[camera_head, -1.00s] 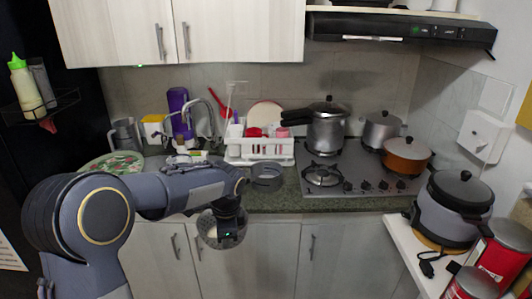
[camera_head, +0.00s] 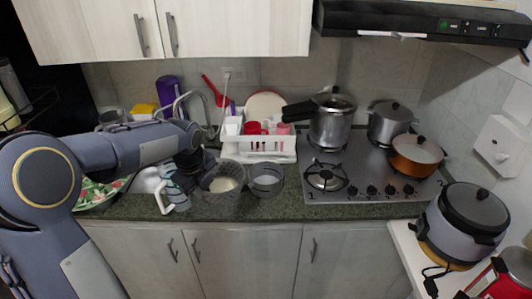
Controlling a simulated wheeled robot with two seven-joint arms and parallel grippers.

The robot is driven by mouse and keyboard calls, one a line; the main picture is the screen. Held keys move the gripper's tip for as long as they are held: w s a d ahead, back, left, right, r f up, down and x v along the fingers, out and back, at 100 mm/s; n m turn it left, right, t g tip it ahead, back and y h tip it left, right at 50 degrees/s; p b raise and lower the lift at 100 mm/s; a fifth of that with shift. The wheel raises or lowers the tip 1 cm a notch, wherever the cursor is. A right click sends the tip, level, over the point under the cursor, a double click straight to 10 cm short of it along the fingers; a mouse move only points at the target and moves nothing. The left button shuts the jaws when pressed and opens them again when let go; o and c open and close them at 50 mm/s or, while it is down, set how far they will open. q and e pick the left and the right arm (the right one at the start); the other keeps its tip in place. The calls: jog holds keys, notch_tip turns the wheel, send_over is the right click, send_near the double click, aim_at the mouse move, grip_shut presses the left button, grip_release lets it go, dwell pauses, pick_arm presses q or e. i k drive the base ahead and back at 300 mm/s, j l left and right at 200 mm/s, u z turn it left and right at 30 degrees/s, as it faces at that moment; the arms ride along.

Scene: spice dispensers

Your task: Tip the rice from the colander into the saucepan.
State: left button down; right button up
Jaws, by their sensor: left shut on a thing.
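The colander (camera_head: 219,188) is a grey perforated bowl, and pale rice (camera_head: 224,184) shows inside it. It is at the counter's front edge, with its open top facing up towards me; I cannot tell whether it touches the counter. My left gripper (camera_head: 203,166) is at the colander's back left rim and shut on it; the fingertips are mostly hidden. The saucepan (camera_head: 266,190) is a grey round pot standing on the counter just right of the colander. Its inside looks empty. My right gripper is not in view.
A clear jug with a white handle (camera_head: 177,195) stands just left of the colander. A white dish rack (camera_head: 259,146) is behind the saucepan. The hob (camera_head: 372,190) with several pots is to the right. Some counter is free between saucepan and hob.

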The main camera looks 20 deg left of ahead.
aim_at(265, 177)
jog(key=i+j, duration=0.2)
jog(key=i, duration=0.25)
jog(key=i+j, duration=0.2)
jog(key=i, duration=0.25)
